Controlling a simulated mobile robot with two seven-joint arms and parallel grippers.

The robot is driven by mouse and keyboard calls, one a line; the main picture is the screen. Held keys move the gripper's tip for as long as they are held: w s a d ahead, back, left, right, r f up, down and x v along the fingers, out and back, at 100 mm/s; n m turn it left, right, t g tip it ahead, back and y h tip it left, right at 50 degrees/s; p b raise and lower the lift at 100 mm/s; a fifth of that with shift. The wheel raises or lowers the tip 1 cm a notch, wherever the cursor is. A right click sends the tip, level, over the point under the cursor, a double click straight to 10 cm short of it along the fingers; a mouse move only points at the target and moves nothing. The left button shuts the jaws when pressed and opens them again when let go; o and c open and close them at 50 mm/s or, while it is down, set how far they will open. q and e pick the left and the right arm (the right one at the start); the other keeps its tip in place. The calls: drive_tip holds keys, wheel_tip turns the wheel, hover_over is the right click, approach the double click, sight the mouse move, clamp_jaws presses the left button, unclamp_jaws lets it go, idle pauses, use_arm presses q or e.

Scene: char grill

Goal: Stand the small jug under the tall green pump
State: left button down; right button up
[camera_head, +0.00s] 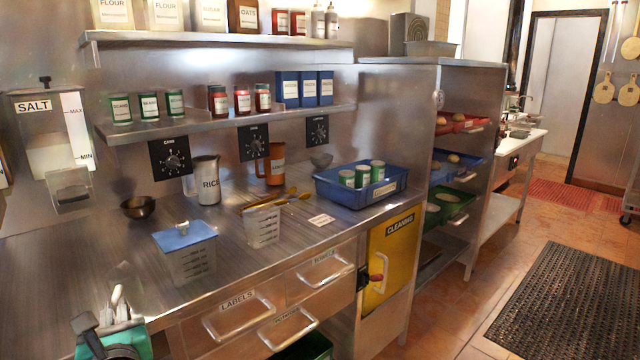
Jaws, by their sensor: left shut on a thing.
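My left gripper (112,318) is at the bottom left, low over the near left edge of the metal counter. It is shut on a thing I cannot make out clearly. A teal block (122,345) shows just below the fingers, partly cut off by the frame; I cannot tell whether it is held. A clear measuring jug (263,227) stands on the counter, and a clear container with a blue lid (184,236) stands left of it. A metal jug marked RICE (207,182) and an orange-brown jug (274,165) stand behind. I cannot make out a tall green pump.
A blue tray (340,197) with several green-labelled jars stands at the counter's right. A salt dispenser (50,130) hangs on the left wall. A small dark bowl (138,207) and wooden spoons (290,196) lie on the counter. The counter's left front is fairly clear.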

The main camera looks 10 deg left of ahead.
use_arm(q)
drive_tip(key=s+d+m+t+h, duration=0.2)
drive_tip(key=d+m+h, duration=0.2)
drive_tip(key=d, duration=0.7)
drive_tip(key=s+d+m+t+h, duration=0.2)
drive_tip(key=d+h, duration=0.5)
drive_tip(key=d, duration=0.4)
drive_tip(key=shift+s+m, duration=0.65)
drive_tip(key=shift+m, duration=0.25)
drive_tip(key=shift+w, duration=0.1)
